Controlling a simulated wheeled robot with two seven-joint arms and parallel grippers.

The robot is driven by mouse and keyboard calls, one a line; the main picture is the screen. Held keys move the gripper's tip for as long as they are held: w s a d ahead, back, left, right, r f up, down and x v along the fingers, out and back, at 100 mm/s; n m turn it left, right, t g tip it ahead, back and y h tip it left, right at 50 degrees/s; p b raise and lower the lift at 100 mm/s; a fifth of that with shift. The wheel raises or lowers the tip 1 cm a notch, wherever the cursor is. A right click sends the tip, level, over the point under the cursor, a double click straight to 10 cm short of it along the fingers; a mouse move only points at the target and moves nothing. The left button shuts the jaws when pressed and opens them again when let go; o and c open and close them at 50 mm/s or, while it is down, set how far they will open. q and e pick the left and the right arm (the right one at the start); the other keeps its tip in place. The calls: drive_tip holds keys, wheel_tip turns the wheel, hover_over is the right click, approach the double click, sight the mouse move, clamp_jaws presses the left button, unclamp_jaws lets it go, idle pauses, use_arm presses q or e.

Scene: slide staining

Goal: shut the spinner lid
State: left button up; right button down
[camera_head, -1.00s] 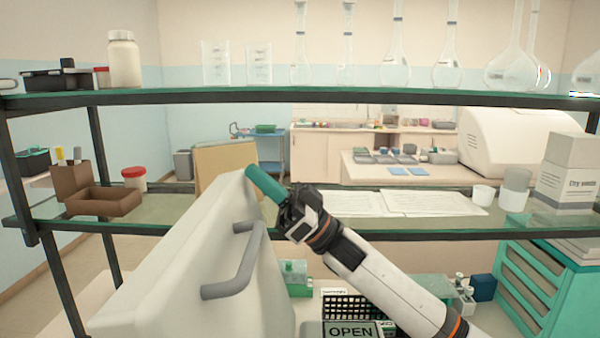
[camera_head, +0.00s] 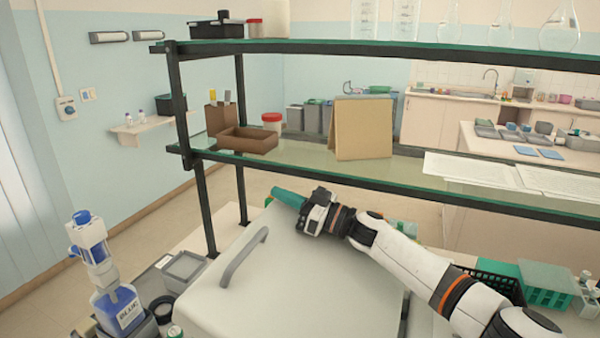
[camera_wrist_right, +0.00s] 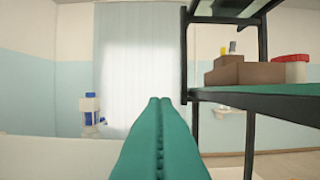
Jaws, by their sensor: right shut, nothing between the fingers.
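The spinner lid (camera_head: 300,275) is a broad pale panel in the lower middle of the head view, with a grey bar handle (camera_head: 243,258) on its left part. It lies far over, with its wide face up. I cannot tell whether its edge meets the body below. My right gripper (camera_head: 276,194) is shut and empty, its teal fingers at the lid's far edge, pointing left. I cannot tell whether they touch it. In the right wrist view the closed fingers (camera_wrist_right: 160,102) show, with a pale surface at lower left. My left gripper is not in view.
A shelf rack (camera_head: 400,178) stands behind the lid, its lower board close above my right forearm. A blue-labelled dispenser bottle (camera_head: 118,308) and a grey tray (camera_head: 183,268) stand left of the lid. A green rack (camera_head: 547,284) is at right.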

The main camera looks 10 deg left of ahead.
drive_tip(key=a+f+h, duration=0.1)
drive_tip(key=f, duration=0.2)
drive_tip(key=a+f+h, duration=0.1)
drive_tip(key=f, duration=0.2)
drive_tip(key=a+f+g+h, duration=0.1)
drive_tip(key=f, duration=0.3)
drive_tip(key=shift+w+h, duration=0.3)
drive_tip(key=shift+w, duration=0.1)
drive_tip(key=shift+f+h, duration=0.3)
drive_tip(key=shift+f, duration=0.65)
